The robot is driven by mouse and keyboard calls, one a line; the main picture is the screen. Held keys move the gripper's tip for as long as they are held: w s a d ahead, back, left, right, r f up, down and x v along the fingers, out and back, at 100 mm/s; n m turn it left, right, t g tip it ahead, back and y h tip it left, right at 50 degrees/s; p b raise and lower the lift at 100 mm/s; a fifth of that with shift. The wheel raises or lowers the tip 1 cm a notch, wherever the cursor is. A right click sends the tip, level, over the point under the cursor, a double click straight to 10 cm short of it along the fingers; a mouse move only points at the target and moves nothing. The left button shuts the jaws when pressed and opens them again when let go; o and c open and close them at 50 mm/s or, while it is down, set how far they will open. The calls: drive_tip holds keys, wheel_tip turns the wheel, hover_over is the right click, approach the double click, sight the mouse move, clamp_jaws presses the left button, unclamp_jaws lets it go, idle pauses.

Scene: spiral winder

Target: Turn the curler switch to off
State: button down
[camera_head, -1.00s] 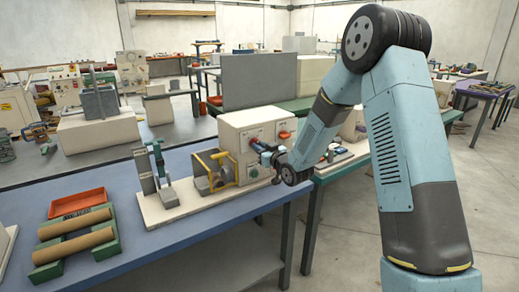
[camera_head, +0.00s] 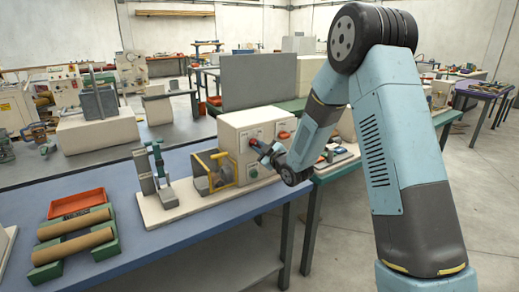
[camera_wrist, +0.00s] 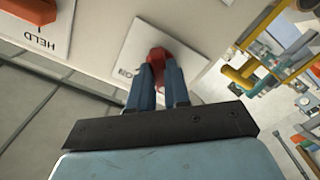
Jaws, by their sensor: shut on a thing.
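The switch is a red knob (camera_wrist: 158,57) on a white plate marked "ON" (camera_wrist: 125,73) in the wrist view, where the lettering is upside down. My gripper (camera_wrist: 164,66) has its two dark blue fingers on either side of the knob, shut on it. In the head view, my gripper (camera_head: 258,147) meets the front of the cream control box (camera_head: 232,130) and hides most of the knob. The knob's exact pointing direction is partly hidden by the fingers.
A second orange-red knob (camera_head: 284,134) sits on the box to the right; a plate marked "HELD" (camera_wrist: 38,42) shows in the wrist view. The yellow-framed winder (camera_head: 221,168) stands just left of the box. An orange tray (camera_head: 77,203) and rolls (camera_head: 73,223) lie farther left.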

drive_tip(key=shift+s+f, duration=0.1)
drive_tip(key=shift+f, duration=0.15)
drive_tip(key=c, duration=1.1)
unclamp_jaws()
drive_tip(key=shift+r, duration=0.15)
drive_tip(key=v, duration=1.3)
drive_tip(key=shift+s+d, duration=0.25)
drive_tip(key=shift+s, duration=0.05)
